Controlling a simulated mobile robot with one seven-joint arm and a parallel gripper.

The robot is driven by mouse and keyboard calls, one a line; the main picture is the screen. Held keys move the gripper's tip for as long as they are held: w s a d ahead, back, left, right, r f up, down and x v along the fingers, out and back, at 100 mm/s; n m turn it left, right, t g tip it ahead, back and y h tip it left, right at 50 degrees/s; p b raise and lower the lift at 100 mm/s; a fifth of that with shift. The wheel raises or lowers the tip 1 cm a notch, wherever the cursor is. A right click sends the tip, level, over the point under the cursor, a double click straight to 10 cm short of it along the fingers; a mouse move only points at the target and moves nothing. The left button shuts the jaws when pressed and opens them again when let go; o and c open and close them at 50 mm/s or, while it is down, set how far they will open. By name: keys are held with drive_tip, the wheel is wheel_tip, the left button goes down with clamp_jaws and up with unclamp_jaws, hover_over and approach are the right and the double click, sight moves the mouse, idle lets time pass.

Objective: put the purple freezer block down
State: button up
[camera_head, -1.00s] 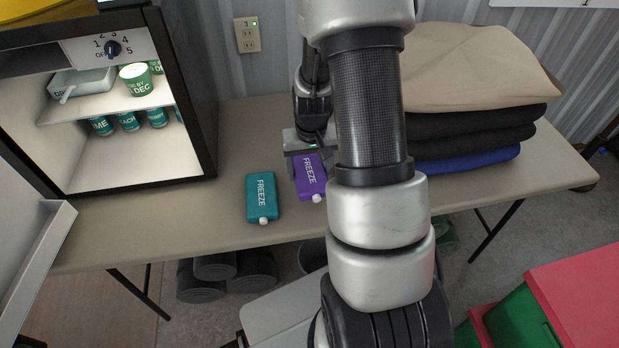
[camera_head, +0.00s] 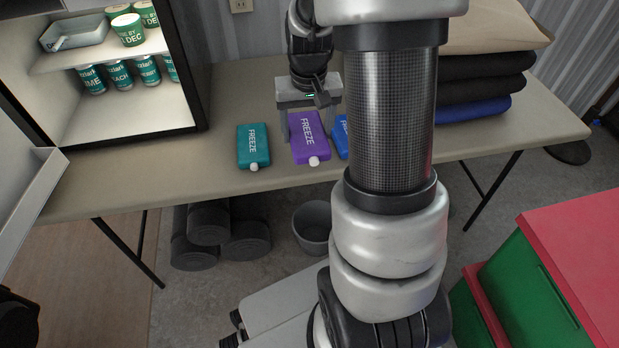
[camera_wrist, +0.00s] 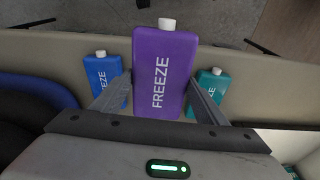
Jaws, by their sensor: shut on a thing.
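The purple freezer block (camera_head: 310,138), with a white cap and the word FREEZE, is held in my gripper (camera_head: 312,122). In the wrist view the purple block (camera_wrist: 160,75) is between the two fingers, cap pointing away from my gripper (camera_wrist: 160,88). It looks larger than its neighbours there, so it seems raised a little; whether its underside touches the table (camera_head: 200,172) cannot be told. A teal block (camera_head: 253,145) lies to its left and a blue block (camera_head: 341,137) to its right in the head view. My arm hides part of the blue block, which shows whole-length in the wrist view (camera_wrist: 103,78).
An open freezer (camera_head: 130,115) with cans and a tub stands at the left. Folded cloths (camera_head: 480,85) are stacked at the right. The table's front edge is close to the blocks. A bin (camera_head: 313,222) and dark rolls (camera_head: 225,235) are below; red-lidded green crates (camera_head: 560,270) stand right.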

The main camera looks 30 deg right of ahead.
sight(307, 167)
wheel_tip(307, 167, down, 10)
drive_tip(key=b, duration=0.2)
drive_tip(key=shift+r+b, duration=0.15)
drive_tip(key=shift+b, duration=0.15)
drive_tip(key=shift+f, duration=0.2)
drive_tip(key=o, duration=1.4)
drive_tip(key=shift+r, duration=0.1)
